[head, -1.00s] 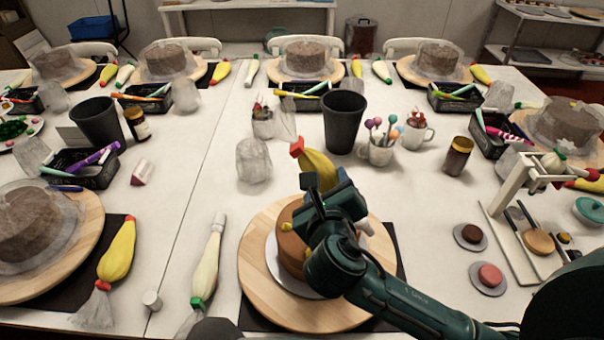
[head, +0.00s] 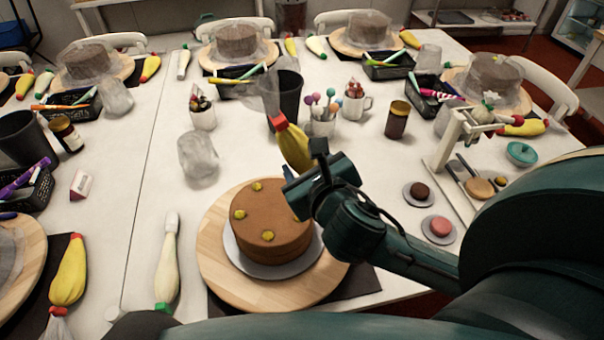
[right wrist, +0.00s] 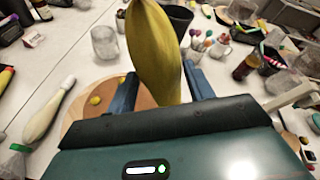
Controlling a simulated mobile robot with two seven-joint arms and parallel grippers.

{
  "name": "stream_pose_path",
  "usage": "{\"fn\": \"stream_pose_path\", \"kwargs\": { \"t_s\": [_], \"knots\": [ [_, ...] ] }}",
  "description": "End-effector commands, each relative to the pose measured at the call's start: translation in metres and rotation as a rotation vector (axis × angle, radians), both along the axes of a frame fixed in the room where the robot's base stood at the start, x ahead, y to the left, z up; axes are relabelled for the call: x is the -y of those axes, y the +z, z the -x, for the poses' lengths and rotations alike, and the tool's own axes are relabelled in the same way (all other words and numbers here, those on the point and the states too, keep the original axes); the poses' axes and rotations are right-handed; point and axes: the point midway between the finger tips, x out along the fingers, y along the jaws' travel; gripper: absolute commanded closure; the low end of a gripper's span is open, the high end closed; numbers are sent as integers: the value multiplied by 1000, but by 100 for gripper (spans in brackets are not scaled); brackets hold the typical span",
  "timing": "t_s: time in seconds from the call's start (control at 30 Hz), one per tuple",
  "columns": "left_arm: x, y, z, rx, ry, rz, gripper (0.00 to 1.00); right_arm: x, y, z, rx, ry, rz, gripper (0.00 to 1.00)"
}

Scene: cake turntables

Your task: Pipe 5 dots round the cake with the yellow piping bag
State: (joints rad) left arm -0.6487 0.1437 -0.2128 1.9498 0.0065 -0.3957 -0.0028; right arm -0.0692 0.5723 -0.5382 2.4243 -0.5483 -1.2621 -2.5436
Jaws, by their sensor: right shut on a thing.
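The brown cake (head: 285,218) sits on a grey board (head: 235,252) on the round wooden turntable (head: 217,275). Three yellow dots show on its top: one at the back (head: 257,187), one at the left (head: 239,214), one at the front (head: 267,236). My right gripper (head: 308,172) covers the cake's right edge. It is shut on the yellow piping bag (head: 291,146), which has a red clip and stands tilted. The bag also fills the middle of the right wrist view (right wrist: 155,45). Its tip is hidden. My left gripper is not in view.
A white-and-green piping bag (head: 168,265) lies left of the turntable. A clear glass (head: 198,158), a black cup (head: 289,98) and a mug of cake pops (head: 320,124) stand behind. Two small discs (head: 438,228) and a white stand (head: 440,160) are on the right.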

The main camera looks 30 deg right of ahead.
Motion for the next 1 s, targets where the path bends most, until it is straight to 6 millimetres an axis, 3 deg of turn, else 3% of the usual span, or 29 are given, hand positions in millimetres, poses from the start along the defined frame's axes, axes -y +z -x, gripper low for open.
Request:
{"fn": "stream_pose_path", "kwargs": {
  "t_s": [0.33,0.6,0.8,1.0],
  "knots": [
    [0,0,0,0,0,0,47,28,16,-14,88,-353,-356,56],
    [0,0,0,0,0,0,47,58,18,-12,348,-732,-722,56],
    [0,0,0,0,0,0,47,71,14,-4,536,-900,-857,56],
    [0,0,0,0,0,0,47,74,11,-1,608,-951,-893,56]
  ]
}}
